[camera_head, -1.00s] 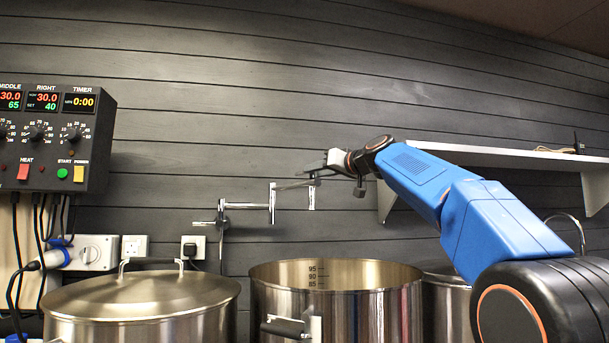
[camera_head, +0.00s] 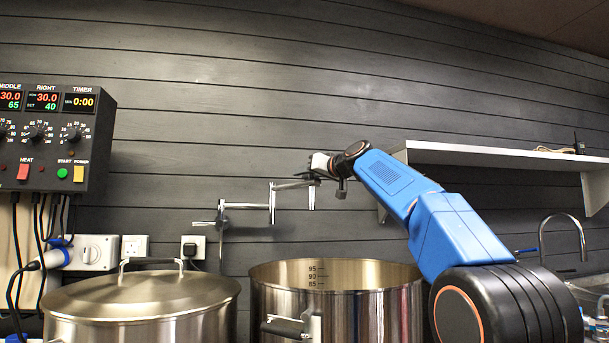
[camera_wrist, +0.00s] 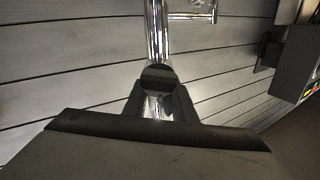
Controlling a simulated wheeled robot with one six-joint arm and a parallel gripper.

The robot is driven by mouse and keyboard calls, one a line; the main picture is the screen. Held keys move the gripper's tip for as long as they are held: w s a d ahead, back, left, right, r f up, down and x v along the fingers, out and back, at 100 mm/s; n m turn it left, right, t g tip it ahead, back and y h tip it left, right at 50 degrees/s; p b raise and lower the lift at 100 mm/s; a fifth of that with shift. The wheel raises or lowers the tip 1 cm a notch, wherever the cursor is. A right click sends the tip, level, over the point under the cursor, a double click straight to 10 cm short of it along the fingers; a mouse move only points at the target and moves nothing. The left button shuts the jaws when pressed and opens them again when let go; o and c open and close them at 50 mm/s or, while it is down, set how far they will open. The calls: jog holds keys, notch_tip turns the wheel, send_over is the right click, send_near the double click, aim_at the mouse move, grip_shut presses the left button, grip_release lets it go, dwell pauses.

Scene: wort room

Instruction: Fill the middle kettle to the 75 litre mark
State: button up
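The middle kettle (camera_head: 375,308) is a steel pot without a lid in the head view. Its inner litre scale (camera_head: 316,276) shows 95, 90 and 85; lower marks and any water are hidden by the near wall. A jointed chrome filler tap (camera_head: 246,206) is fixed to the wall behind, its spout (camera_head: 311,198) pointing down, higher than the kettle rim. My gripper (camera_head: 313,174) is at the tap's outer end. In the wrist view my gripper's fingers (camera_wrist: 158,95) are apart, around or just before the round-ended chrome pipe (camera_wrist: 157,40); contact is unclear.
A lidded kettle (camera_head: 140,295) stands at the left. A control box (camera_head: 55,135) and sockets (camera_head: 134,247) are on the wall above it. A wall shelf (camera_head: 490,155) is behind my arm. A curved sink tap (camera_head: 562,225) is at the right.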

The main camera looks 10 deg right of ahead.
jog(key=shift+d+m+t+h, duration=0.15)
jog(key=shift+m+t+h, duration=0.15)
jog(key=shift+m+h, duration=0.35)
grip_shut()
jog(key=shift+w+d+m+t+h, duration=0.15)
jog(key=shift+d+m+h, duration=0.15)
jog(key=shift+m+h, duration=0.85)
jog(key=shift+s+d+m+t+h, duration=0.1)
jog(key=shift+d+m+h, duration=0.35)
jog(key=shift+h, duration=1.25)
jog(key=shift+w+d+m+t+h, duration=0.1)
jog(key=shift+d+m+t+h, duration=0.1)
jog(key=shift+m+h, duration=1)
jog(key=shift+d+h, duration=0.2)
jog(key=shift+h, duration=0.6)
jog(key=o, duration=0.7)
grip_release()
jog(key=s+a, duration=0.1)
jog(key=s, duration=0.4)
jog(key=s+a, duration=0.1)
jog(key=s, duration=0.5)
jog(key=s+a, duration=0.1)
jog(key=s, duration=0.5)
jog(key=shift+a, duration=0.15)
